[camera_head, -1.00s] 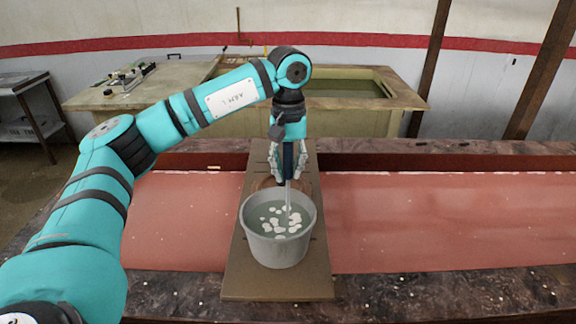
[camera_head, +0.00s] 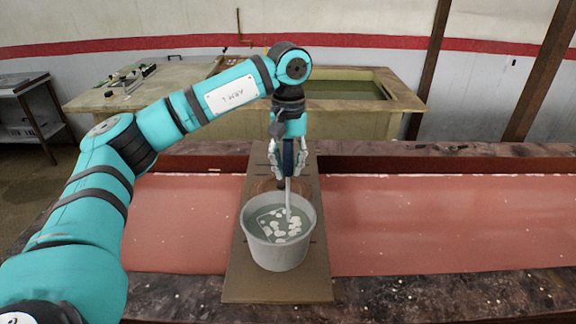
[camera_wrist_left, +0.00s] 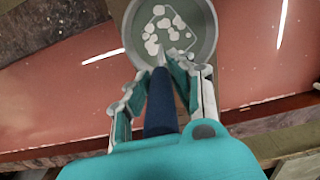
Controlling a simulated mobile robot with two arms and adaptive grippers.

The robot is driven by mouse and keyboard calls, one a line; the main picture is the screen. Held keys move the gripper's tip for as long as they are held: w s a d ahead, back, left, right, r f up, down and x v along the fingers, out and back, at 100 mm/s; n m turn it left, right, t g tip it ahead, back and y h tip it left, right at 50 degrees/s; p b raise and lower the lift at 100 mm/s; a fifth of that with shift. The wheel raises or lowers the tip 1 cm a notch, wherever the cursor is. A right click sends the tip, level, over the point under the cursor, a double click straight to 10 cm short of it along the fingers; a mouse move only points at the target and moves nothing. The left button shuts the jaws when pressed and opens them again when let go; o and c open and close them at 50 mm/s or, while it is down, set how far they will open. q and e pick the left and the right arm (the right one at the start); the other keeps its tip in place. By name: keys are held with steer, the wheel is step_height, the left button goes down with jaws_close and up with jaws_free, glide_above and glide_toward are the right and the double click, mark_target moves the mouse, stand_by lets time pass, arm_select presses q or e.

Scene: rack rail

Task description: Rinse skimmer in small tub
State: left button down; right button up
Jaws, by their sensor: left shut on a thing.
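A small grey tub (camera_head: 274,259) stands on a brown board. It holds greenish water with several white floating patches. My left gripper (camera_head: 290,172) is just behind the tub, pointing down. It is shut on the dark blue handle of the skimmer (camera_head: 289,158). The skimmer's thin pale shaft slants down into the tub, and a pale outline of its head shows in the water among the patches. The left wrist view shows the handle (camera_wrist_left: 162,105) between the fingers and the tub (camera_wrist_left: 213,28) beyond. My right gripper is not in view.
The brown board (camera_head: 240,285) lies across a long trough with a reddish bed (camera_head: 440,220) and dark stone-like edges. A round brown thing sits on the board behind the tub, partly hidden. A larger basin (camera_head: 340,100) and a bench (camera_head: 120,95) stand at the back.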

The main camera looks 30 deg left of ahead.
mark_target(288, 142)
arm_select(q)
steer(key=shift+r+p, duration=2.25)
steer(key=shift+r, duration=1.05)
steer(key=shift+s+d+f, duration=0.1)
steer(key=shift+s, duration=0.1)
steer(key=s+d+b, duration=0.2)
steer(key=s+d, duration=0.5)
steer(key=s, duration=0.4)
steer(key=s+d+b, duration=0.2)
steer(key=s+d, duration=0.5)
steer(key=s, duration=0.5)
